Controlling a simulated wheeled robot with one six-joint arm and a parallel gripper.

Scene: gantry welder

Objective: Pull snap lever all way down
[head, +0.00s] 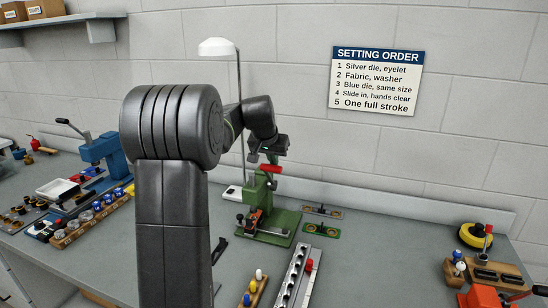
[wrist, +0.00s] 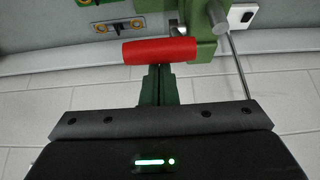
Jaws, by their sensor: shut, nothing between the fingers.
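A green snap press (head: 262,200) stands on the bench, with a red lever handle (head: 271,169) near its top. In the wrist view the red handle (wrist: 160,50) lies crosswise, joined at one end to a metal rod beside the green press body (wrist: 205,22). My gripper (head: 272,156) is just above the red handle in the head view. In the wrist view my gripper (wrist: 158,74) is shut and empty, its fingertips right at the handle's edge. I cannot tell whether they touch it. My arm hides part of the bench.
A blue press (head: 103,152) stands at the left among trays of dies. Green and brown plates (head: 321,230) lie right of the green press. A metal rail (head: 296,278) lies in front. A thin lamp pole (head: 240,100) rises behind my arm.

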